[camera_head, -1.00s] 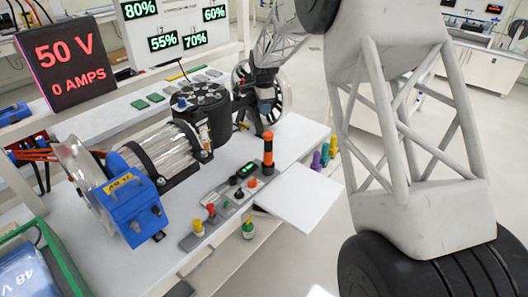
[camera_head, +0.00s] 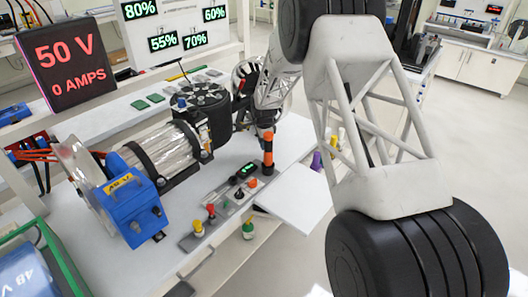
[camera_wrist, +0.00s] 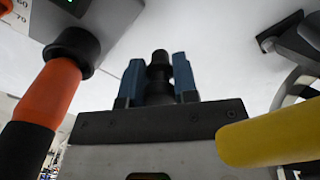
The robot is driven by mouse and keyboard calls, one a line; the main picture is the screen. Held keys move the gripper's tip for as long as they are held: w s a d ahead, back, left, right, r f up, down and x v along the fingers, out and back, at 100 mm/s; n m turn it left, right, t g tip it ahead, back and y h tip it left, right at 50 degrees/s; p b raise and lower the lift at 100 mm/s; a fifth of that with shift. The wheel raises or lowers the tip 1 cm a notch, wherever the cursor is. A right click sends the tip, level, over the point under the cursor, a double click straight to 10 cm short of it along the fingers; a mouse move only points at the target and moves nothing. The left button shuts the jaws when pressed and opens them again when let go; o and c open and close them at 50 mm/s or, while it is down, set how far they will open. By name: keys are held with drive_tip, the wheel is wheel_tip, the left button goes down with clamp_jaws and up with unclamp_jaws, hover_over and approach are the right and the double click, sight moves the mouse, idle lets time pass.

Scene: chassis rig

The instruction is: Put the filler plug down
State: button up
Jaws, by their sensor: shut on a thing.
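The filler plug (camera_wrist: 160,72) is a dark, ribbed piece, gripped between the blue fingers of my gripper (camera_wrist: 158,64) in the wrist view. Its far end shows against a pale surface; I cannot tell whether it touches. In the head view my gripper (camera_head: 266,127) is low over the white bench (camera_head: 292,138), just behind the upright orange and black handle (camera_head: 268,150). The plug cannot be made out there. The orange and black handle (camera_wrist: 50,95) is close on the left in the wrist view.
A yellow rod-like piece (camera_wrist: 270,132) is close on the right in the wrist view. A grey panel with coloured knobs (camera_head: 222,208), a blue-ended motor (camera_head: 133,205) and a black ribbed drum (camera_head: 200,110) stand left of my gripper. A white flap (camera_head: 293,198) lies at the front right.

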drive_tip(key=shift+f, duration=0.2)
drive_tip(key=shift+f, duration=2.05)
drive_tip(key=shift+f, duration=0.15)
drive_tip(key=o, duration=1)
wheel_tip(320, 180, up, 12)
drive_tip(key=shift+r, duration=0.2)
